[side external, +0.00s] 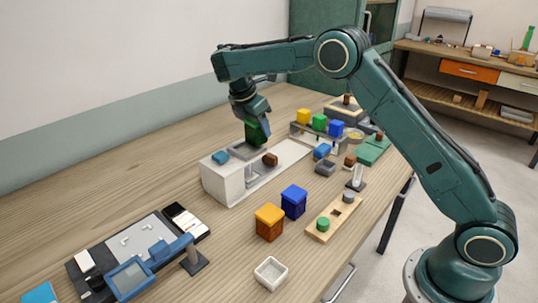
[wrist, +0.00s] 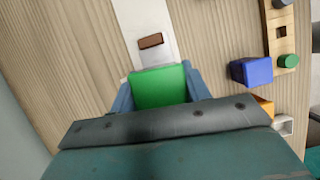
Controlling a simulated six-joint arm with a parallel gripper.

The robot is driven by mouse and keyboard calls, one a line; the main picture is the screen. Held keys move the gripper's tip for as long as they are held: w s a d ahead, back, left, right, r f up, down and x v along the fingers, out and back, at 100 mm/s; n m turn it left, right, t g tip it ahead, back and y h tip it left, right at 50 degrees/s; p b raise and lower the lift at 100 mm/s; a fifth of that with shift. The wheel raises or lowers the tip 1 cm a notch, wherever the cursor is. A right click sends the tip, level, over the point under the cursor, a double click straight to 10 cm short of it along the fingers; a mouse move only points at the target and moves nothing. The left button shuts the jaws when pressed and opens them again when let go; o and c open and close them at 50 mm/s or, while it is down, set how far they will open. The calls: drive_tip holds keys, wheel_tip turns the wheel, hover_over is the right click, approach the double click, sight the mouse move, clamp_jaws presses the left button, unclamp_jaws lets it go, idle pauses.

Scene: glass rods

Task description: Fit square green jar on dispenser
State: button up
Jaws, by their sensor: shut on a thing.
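The square green jar (side external: 255,131) is held between the fingers of my gripper (side external: 256,116). In the wrist view the green jar (wrist: 158,87) fills the space between the two blue-grey fingers (wrist: 160,90). The white dispenser (side external: 224,182) stands on the table directly below, with a grey top. The jar appears over or at the dispenser's top; I cannot tell whether they touch. In the wrist view the dispenser's pale body (wrist: 143,18) shows beyond the jar, with a brown block (wrist: 151,41) on it. The jar hides the part of the dispenser under it.
An orange jar (side external: 269,222) and a blue jar (side external: 294,201) stand in front of the dispenser. A wooden board with pegs (side external: 333,218) and a white open box (side external: 271,273) are near the front edge. A rack with small coloured cubes (side external: 319,123) stands behind. The table's left middle is clear.

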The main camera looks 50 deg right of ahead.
sight(247, 129)
drive_tip(key=shift+w+a+n, duration=0.25)
drive_tip(key=shift+w+a, duration=0.15)
drive_tip(key=shift+a, duration=0.3)
drive_tip(key=shift+w+a+n, duration=0.25)
drive_tip(key=shift+w+a, duration=0.1)
drive_tip(key=shift+a, duration=0.35)
drive_tip(key=shift+f, duration=0.95)
drive_tip(key=o, duration=1.2)
drive_tip(key=shift+f, duration=0.1)
